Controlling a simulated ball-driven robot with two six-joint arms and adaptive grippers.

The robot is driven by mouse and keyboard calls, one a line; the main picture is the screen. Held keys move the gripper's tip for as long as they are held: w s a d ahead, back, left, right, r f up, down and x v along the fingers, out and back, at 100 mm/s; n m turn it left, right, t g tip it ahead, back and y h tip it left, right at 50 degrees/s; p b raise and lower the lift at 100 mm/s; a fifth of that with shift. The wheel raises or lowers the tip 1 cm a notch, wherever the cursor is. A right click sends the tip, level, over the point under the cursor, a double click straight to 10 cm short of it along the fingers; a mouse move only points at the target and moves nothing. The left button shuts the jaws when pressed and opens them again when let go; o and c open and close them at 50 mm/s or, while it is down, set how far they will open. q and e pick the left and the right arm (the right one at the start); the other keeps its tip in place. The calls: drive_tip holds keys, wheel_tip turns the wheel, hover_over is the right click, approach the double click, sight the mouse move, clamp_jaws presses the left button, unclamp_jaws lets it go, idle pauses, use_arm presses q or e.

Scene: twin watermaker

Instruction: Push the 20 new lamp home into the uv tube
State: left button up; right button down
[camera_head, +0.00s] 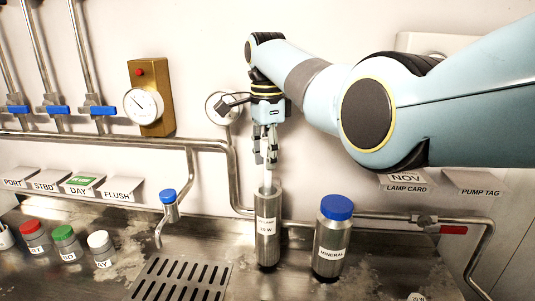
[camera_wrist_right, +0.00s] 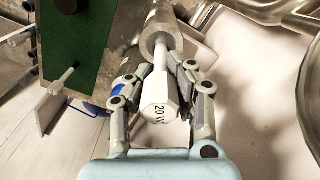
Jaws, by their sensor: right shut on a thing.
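The uv tube (camera_head: 267,243) is a steel cylinder standing upright on the counter, with a label ending in "W". The lamp (camera_head: 267,178) is a thin white rod, upright, its lower end at the tube's mouth; how deep it sits is hidden. My left gripper is in neither view.
A blue-capped MINERAL bottle (camera_head: 332,238) stands close right of the tube. A blue-handled tap (camera_head: 168,205) and a drain grate (camera_head: 180,279) are to the left. Several capped jars (camera_head: 67,243) stand far left. A pipe (camera_head: 233,175) runs behind the tube.

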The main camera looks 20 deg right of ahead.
sight(267, 174)
drive_tip(key=shift+f+b, duration=1.15)
drive_tip(key=shift+f, duration=1.4)
drive_tip(key=c, duration=1.2)
unclamp_jaws()
drive_tip(key=shift+s, duration=0.1)
drive_tip(key=shift+o, duration=0.5)
drive_tip(key=shift+r, duration=0.3)
drive_tip(key=r, duration=1.1)
drive_tip(key=shift+w+r, duration=0.15)
drive_tip(key=shift+w, duration=0.1)
